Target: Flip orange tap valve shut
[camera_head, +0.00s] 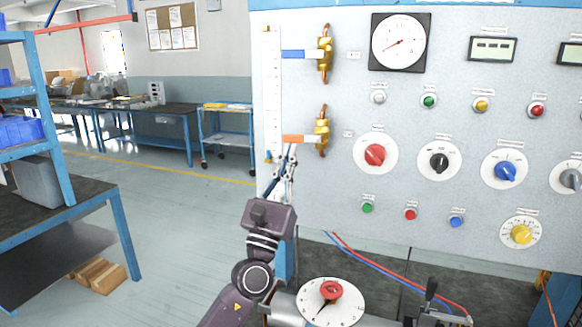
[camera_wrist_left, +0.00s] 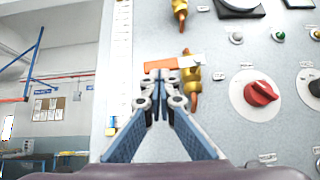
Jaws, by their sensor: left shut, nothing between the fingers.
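The orange tap handle (camera_head: 299,138) points left, roughly horizontal, from its brass valve body (camera_head: 322,132) on the panel's left part. In the left wrist view the orange handle (camera_wrist_left: 160,64) lies just beyond my fingertips, with the brass valve (camera_wrist_left: 192,78) to the right. My left gripper (camera_head: 291,150) is shut and empty, its tips just below the orange handle. The tips overlap the handle's lower edge in the wrist view; I cannot tell whether they touch it. My right gripper is not in view.
A similar blue-handled tap (camera_head: 299,54) sits above on the panel (camera_head: 460,235). A white scale strip (camera_head: 274,95) runs along the panel's left edge. A red knob (camera_head: 375,155) and other dials and buttons are to the right. Open floor lies left of the panel.

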